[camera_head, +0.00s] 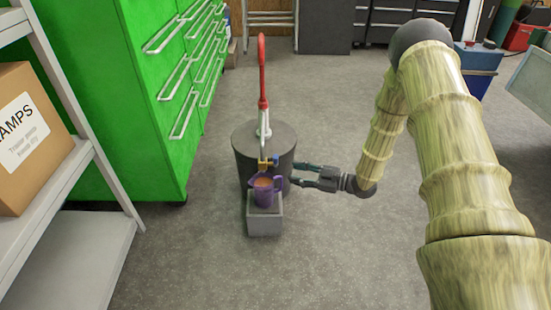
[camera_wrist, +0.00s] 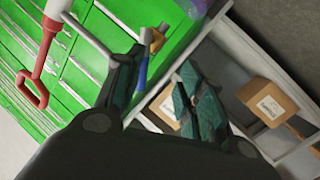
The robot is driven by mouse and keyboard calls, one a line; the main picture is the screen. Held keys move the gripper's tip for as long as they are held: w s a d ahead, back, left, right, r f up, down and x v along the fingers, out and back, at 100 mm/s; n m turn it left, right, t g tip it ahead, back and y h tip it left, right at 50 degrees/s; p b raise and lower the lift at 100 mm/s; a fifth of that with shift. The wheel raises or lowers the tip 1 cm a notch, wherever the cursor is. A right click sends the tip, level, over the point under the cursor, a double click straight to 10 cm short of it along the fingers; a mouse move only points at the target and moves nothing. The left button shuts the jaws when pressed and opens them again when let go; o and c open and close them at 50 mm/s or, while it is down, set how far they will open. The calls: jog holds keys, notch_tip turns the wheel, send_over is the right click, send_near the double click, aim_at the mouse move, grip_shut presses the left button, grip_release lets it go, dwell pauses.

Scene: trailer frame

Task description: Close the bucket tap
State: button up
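A dark grey bucket (camera_head: 250,140) stands on the floor in the head view, with a red-handled pump (camera_head: 262,75) upright on top. Its tap (camera_head: 268,162), brass with a blue part, is on the near side, just above a purple jug (camera_head: 267,194) of brownish liquid. My gripper (camera_head: 296,174) is right of the bucket, pointing left. In the wrist view my gripper (camera_wrist: 160,85) is open, its dark fingers apart with nothing held. The blue part of the tap (camera_wrist: 143,72) shows close beside the left finger; I cannot tell whether they touch.
The jug stands on a grey block (camera_head: 264,222). A green drawer cabinet (camera_head: 155,90) is to the left, and a shelf (camera_head: 75,240) with a cardboard box (camera_head: 25,135) is at the near left. The floor (camera_head: 330,250) in front is clear.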

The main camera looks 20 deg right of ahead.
aim_at(275, 163)
notch_tip(275, 163, up, 4)
jog(key=d+n+g+y, duration=0.1)
jog(key=d+n+y, duration=0.1)
jog(key=d+n, duration=0.1)
jog(key=b+x, duration=0.3)
jog(key=x, duration=0.8)
jog(key=shift+f+b, duration=0.1)
jog(key=shift+b, duration=0.25)
grip_shut()
